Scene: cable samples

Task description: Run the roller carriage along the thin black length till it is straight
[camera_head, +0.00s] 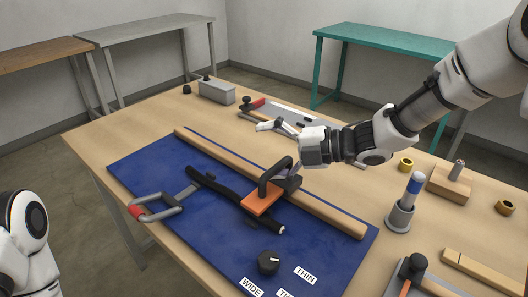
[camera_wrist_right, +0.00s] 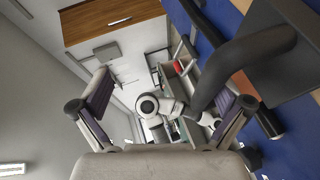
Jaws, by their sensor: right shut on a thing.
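The black length (camera_head: 222,186) lies on the blue mat (camera_head: 180,231), running from upper left to lower right with a slight bend. Its pale tip is at the lower right end. The roller carriage (camera_head: 259,203) has an orange base and a dark arched handle, and sits over the length, hiding part of it. My right gripper (camera_head: 290,172) is shut on the carriage's handle. In the right wrist view the dark handle (camera_wrist_right: 240,68) crosses beside the right-hand finger. My left gripper is out of view.
A wooden rail (camera_head: 330,217) runs along the mat behind the carriage. A grey clamp with a red grip (camera_head: 158,207) is at the left. A black knob (camera_head: 268,262) and a THIN label (camera_head: 305,275) are in front. A blue-topped cylinder in a grey cup (camera_head: 402,212) stands at the right.

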